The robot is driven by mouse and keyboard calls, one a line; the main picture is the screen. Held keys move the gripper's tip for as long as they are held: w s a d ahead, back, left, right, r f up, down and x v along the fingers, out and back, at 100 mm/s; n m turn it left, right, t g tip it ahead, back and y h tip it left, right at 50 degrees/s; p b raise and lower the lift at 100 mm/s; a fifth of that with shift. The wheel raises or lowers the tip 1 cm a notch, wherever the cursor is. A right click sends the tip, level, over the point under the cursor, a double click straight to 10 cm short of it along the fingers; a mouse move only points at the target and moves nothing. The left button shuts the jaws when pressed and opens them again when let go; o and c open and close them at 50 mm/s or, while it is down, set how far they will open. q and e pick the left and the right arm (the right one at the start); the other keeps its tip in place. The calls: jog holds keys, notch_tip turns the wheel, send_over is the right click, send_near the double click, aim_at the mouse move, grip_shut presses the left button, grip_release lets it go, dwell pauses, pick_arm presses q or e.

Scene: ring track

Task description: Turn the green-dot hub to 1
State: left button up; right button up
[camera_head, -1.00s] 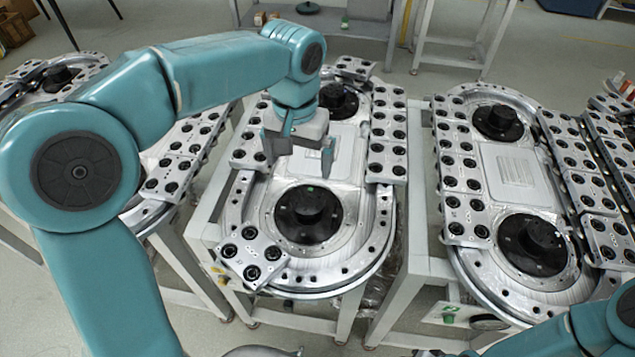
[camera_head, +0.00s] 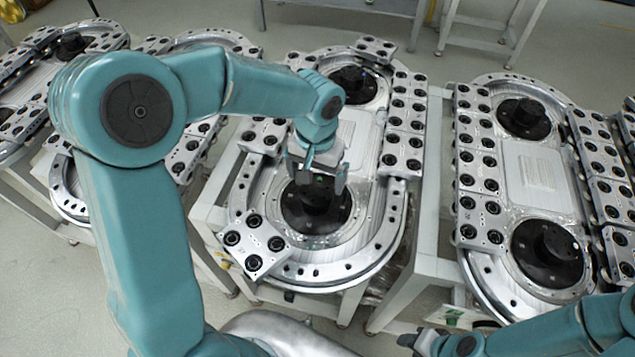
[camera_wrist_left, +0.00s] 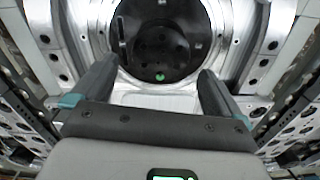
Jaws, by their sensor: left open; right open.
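The green-dot hub (camera_head: 318,211) is a black round hub with a raised centre, at the near end of the middle ring track. My left gripper (camera_head: 318,183) is open and empty over the far side of this hub. In the left wrist view its two fingers (camera_wrist_left: 153,80) point towards the hub, apart from each other, with the hub between and beyond them. My right gripper (camera_head: 418,341) is low at the bottom right, mostly seen from behind.
A second black hub (camera_head: 352,84) sits at the far end of the same track. Grey carrier plates with black holes line the track, one (camera_head: 254,243) at the near left corner. Another ring track (camera_head: 528,165) stands to the right.

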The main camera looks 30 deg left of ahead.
aim_at(316, 190)
pick_arm(q)
jog(key=f, duration=0.3)
jog(key=shift+w+a+f, duration=0.2)
jog(key=shift+a, duration=0.05)
jog(key=shift+s+d+f, duration=0.2)
jog(key=shift+d+f, duration=0.05)
jog(key=shift+f, duration=0.3)
jog(key=shift+w+a+f, duration=0.15)
jog(key=shift+w, duration=0.05)
jog(key=c, duration=0.9)
jog(key=shift+o, duration=0.2)
jog(key=shift+m, duration=0.3)
